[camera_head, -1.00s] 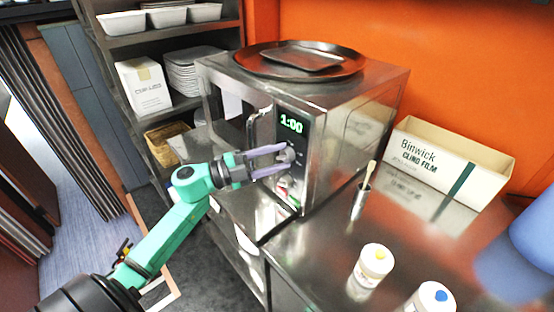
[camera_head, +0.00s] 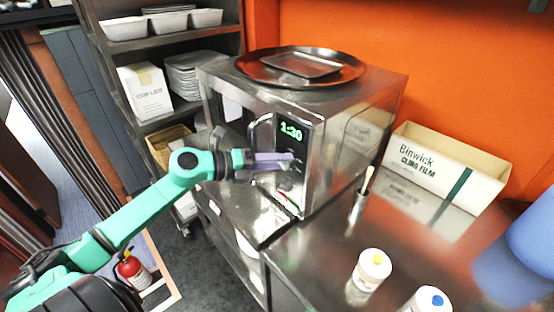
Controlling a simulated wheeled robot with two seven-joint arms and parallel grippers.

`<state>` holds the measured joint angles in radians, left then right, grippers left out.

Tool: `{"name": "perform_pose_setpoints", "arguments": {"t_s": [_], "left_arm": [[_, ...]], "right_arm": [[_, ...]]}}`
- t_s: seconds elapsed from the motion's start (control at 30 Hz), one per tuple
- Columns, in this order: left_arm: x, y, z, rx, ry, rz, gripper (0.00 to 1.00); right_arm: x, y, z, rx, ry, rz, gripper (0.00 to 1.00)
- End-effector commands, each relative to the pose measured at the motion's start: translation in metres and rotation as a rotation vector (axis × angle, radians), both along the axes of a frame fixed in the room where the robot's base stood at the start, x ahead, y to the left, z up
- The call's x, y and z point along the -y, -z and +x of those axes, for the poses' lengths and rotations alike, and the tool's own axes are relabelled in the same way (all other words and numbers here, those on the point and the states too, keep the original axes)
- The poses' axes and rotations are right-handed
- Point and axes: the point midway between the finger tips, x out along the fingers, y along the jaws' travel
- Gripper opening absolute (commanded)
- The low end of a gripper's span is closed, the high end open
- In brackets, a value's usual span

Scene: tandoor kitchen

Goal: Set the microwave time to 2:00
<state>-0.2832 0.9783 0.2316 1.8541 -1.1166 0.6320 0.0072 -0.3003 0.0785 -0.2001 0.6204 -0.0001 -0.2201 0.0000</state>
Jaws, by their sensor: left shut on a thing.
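The steel microwave (camera_head: 345,140) stands on the metal counter, its front facing left. Its green display (camera_head: 291,131) reads 1:30. Below the display is the dark control panel (camera_head: 289,196), with its knob mostly hidden behind my fingers. My left gripper (camera_head: 290,162) is at the panel just under the display, its purple fingers shut on the knob. The door handle (camera_head: 254,130) is left of the display.
A round tray (camera_head: 345,70) with a smaller dish lies on top of the microwave. A cling film box (camera_head: 445,165), a metal cup with a brush (camera_head: 358,205) and two white bottles (camera_head: 371,270) stand on the counter to the right. Shelves with white containers (camera_head: 125,28) are at the left.

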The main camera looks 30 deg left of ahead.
Motion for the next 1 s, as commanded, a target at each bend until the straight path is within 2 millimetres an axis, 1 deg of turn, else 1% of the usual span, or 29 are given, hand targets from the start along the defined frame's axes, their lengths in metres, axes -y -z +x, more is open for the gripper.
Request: {"name": "perform_pose_setpoints", "arguments": {"t_s": [0.1,0.33,0.87,0.9,0.97,1.0], "left_arm": [[0.0016,0.0017,-0.0015,0.014,0.006,0.068,0.00],[0.0021,0.0020,-0.0017,0.043,0.005,0.150,0.00],[0.0022,0.0028,-0.0018,0.051,0.005,0.174,0.00],[0.0022,0.0028,-0.0018,0.051,0.005,0.174,0.56],[0.0022,0.0026,-0.0017,0.052,0.004,0.174,0.78],[0.0021,0.0021,-0.0015,0.053,0.004,0.173,0.78]], "right_arm": [[0.0000,-0.0048,0.0002,0.000,0.000,0.000,0.50],[0.0000,-0.0084,0.0002,0.000,0.000,0.000,0.50],[0.0004,-0.0091,0.0003,0.000,0.000,-0.001,0.50],[0.0004,-0.0091,0.0003,0.000,0.000,-0.001,0.50],[0.0005,-0.0091,0.0002,0.000,0.000,-0.001,0.50],[0.0006,-0.0091,0.0002,0.000,0.000,-0.001,0.50]]}}
